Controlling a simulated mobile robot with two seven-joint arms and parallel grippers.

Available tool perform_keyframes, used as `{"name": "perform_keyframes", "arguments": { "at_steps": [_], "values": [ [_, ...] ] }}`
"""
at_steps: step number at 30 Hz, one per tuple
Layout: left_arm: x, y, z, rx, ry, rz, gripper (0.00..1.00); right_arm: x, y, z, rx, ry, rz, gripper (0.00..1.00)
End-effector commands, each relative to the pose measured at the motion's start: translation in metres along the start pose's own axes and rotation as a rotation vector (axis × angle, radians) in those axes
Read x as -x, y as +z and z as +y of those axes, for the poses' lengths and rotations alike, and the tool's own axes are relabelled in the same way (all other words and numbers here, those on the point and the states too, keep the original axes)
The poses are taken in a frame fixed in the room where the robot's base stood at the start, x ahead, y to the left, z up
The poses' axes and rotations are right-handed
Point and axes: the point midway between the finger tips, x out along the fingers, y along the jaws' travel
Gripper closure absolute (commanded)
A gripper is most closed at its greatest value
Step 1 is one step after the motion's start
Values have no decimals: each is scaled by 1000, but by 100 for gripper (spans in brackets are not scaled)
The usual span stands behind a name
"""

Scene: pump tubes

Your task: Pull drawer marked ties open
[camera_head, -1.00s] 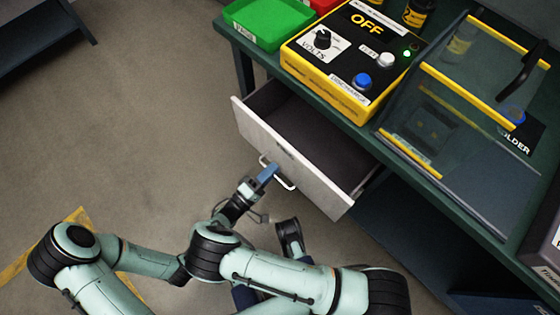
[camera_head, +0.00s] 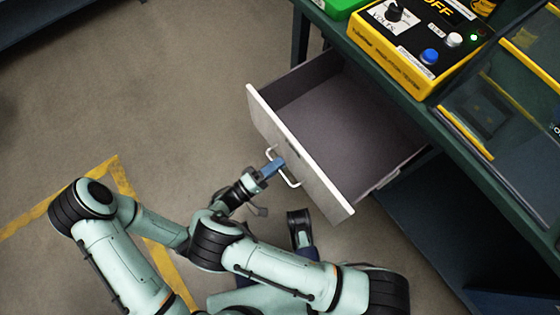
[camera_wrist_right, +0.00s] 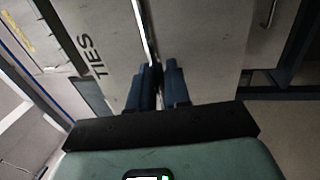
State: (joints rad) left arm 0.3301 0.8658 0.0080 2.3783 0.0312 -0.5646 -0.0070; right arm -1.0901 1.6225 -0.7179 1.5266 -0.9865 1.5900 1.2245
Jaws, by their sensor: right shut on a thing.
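The drawer (camera_head: 328,180) under the green bench is pulled well out, and its empty inside shows in the head view. In the right wrist view the word TIES (camera_wrist_right: 83,55) stands on the drawer front. A thin pale handle (camera_head: 293,183) sits on the front. My right gripper (camera_head: 275,166) is shut on this handle, its blue fingers on either side of the bar; the fingers also show in the right wrist view (camera_wrist_right: 158,88). My left arm is folded at the lower left, and its fingers cannot be made out.
A yellow and black control box (camera_head: 405,45) and a clear hinged cover (camera_head: 495,105) stand on the bench (camera_head: 345,38) above the drawer. A green tray (camera_head: 338,6) is at the top edge. The floor (camera_head: 170,90) left of the drawer is clear, with yellow tape on it.

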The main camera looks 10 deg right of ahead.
Motion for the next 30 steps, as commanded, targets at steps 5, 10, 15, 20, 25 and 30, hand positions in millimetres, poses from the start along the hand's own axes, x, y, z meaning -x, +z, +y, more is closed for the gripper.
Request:
{"name": "perform_keyframes", "arguments": {
  "at_steps": [5, 10, 15, 20, 25, 30],
  "values": [
    [-1, 2, -1, 2, -2, -5, 28, 4, 0, 0, 1, -1, 0, 100],
    [-1, 2, -1, 2, -2, -6, 28, 5, 0, 1, 1, -1, 0, 100],
    [-1, 2, -1, 2, -2, -6, 28, 4, 0, 1, 0, -1, 0, 100],
    [-1, 2, -1, 2, -2, -5, 28, 4, 0, 1, 0, -1, 0, 71],
    [-1, 2, -1, 1, -2, -5, 28, 4, 0, 1, 0, -1, 0, 71],
    [6, -5, 4, -4, 7, 17, 28, 2, 0, 15, -2, 0, 0, 71]
  ]
}}
